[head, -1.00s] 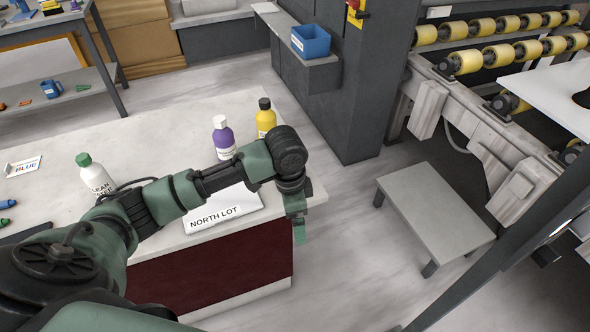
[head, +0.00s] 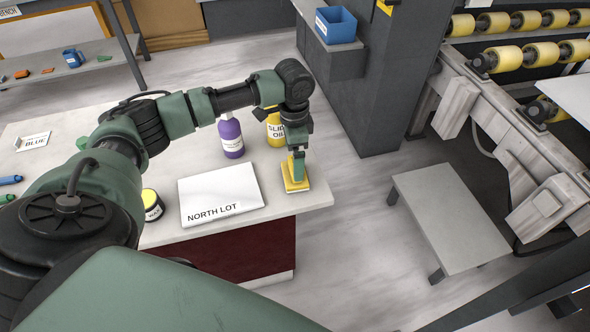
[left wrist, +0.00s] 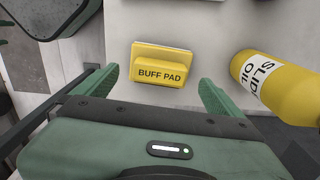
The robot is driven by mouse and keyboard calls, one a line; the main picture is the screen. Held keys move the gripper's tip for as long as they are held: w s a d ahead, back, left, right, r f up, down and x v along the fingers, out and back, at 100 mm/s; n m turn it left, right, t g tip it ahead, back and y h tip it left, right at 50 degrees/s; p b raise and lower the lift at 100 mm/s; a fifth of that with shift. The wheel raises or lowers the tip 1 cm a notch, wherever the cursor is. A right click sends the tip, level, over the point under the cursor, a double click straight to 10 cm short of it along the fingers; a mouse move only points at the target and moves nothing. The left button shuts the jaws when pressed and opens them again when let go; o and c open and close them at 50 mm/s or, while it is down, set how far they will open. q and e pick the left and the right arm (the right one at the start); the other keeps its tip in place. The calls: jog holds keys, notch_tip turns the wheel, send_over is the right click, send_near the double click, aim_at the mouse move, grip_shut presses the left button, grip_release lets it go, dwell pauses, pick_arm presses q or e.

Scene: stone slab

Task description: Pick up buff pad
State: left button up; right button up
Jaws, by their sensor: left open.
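The buff pad (head: 295,184) is a small yellow block with a pale base, lying near the right end of the stone slab (head: 315,197). In the left wrist view the pad (left wrist: 160,64) shows its "BUFF PAD" label towards me. My left gripper (head: 297,168) points down over the pad and partly covers it in the head view. Its open fingers (left wrist: 158,80) show on either side of the pad, with a gap at each side. I cannot tell how far the fingertips are above the slab. My right gripper is not in view.
A yellow slide oil bottle (head: 275,130) stands close beyond the gripper, near one finger in the wrist view. A purple bottle (head: 231,138), a white NORTH LOT board (head: 220,194) and a yellow-topped tin (head: 152,204) are on the slab. A grey low bench (head: 450,215) stands to the right.

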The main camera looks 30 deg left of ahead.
aim_at(287, 167)
pick_arm(q)
notch_tip(287, 167, down, 2)
jog(key=shift+w+f, duration=0.1)
jog(key=shift+f, duration=0.35)
jog(key=c, duration=2)
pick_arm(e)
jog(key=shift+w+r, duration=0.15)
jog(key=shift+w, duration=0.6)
pick_arm(q)
jog(key=shift+r, duration=0.1)
